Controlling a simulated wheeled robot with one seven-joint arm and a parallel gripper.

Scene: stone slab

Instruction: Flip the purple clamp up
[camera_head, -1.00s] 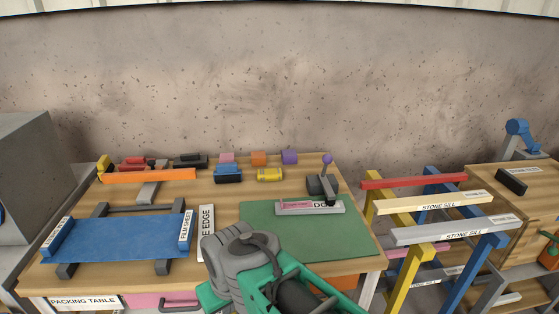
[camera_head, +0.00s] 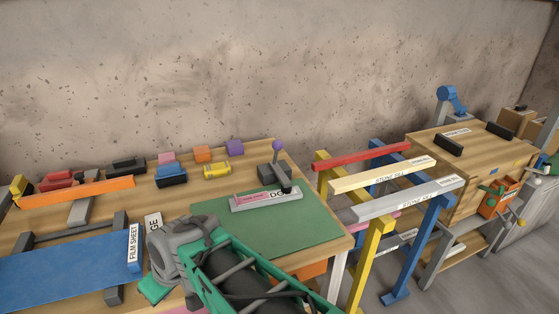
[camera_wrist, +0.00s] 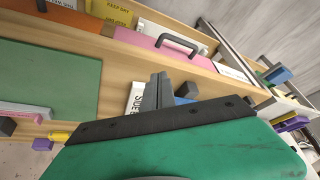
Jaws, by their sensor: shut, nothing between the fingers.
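The purple clamp shows in the head view as a dark grey base (camera_head: 272,174) with a purple round knob (camera_head: 278,146) standing up on a lever. It is at the back right of the green mat, behind a grey bar with a pink label (camera_head: 250,199). In the wrist view I cannot make out the clamp clearly. My gripper (camera_wrist: 160,88) shows in the wrist view with its grey fingers together and empty, over the table's front side. In the head view my arm hides the fingers; the arm is in front of the mat, apart from the clamp.
The green mat (camera_head: 285,226) is mostly bare. Coloured blocks, including a purple one (camera_head: 234,147), line the table's back. A blue film sheet (camera_head: 70,270) lies left. A rack of coloured bars (camera_head: 385,178) and a wooden bench (camera_head: 430,150) stand right.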

